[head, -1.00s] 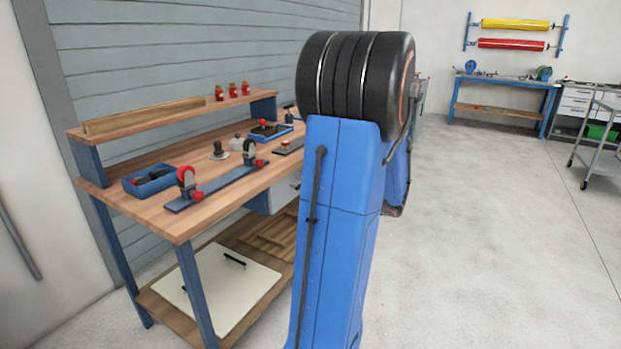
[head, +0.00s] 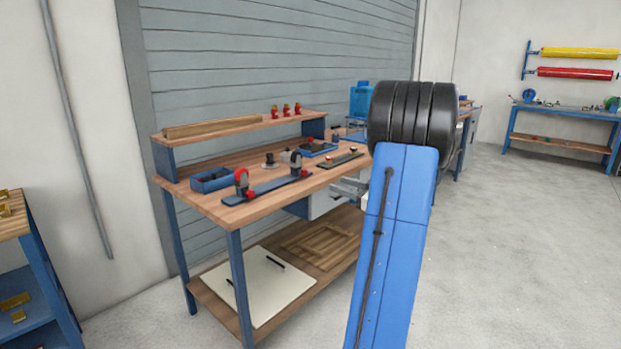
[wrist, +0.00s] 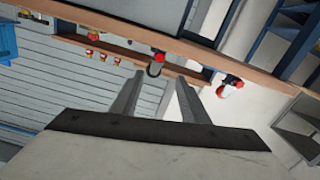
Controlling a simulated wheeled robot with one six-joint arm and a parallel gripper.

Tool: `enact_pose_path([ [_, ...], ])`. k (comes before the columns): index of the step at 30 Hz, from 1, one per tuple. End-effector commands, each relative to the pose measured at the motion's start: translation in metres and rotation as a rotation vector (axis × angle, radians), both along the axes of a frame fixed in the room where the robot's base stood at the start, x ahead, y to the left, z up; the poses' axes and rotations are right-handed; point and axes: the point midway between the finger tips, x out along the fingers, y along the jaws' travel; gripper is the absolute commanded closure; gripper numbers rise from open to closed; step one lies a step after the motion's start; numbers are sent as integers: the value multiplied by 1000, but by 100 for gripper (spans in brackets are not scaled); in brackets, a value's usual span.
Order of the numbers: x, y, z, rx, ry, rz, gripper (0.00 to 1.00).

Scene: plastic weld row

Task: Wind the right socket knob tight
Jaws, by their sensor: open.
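A dark blue bar (head: 268,190) lies along the front of the wooden bench top (head: 215,205) and carries two upright wheel sockets. The left socket (head: 242,182) has a red wheel. The right socket (head: 296,160) has a dark wheel, with its red knob (head: 304,173) at its lower right. My gripper (head: 340,187) is partly hidden by my arm, to the right of the right socket. In the wrist view my gripper (wrist: 160,76) is open and empty. The dark-wheeled socket (wrist: 156,69) shows beyond and between its fingertips, apart from them; the other socket (wrist: 230,90) is to the right.
Red bottles (head: 286,109) stand on the upper shelf. A blue rack (head: 40,285) stands at left. Floor at right is clear.

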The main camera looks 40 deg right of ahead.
Motion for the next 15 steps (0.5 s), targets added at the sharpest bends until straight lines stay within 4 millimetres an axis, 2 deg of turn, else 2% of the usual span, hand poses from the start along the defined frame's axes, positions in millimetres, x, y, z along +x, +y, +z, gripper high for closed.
enact_pose_path([
  [15,91,8,-1,2,1,3,59],
])
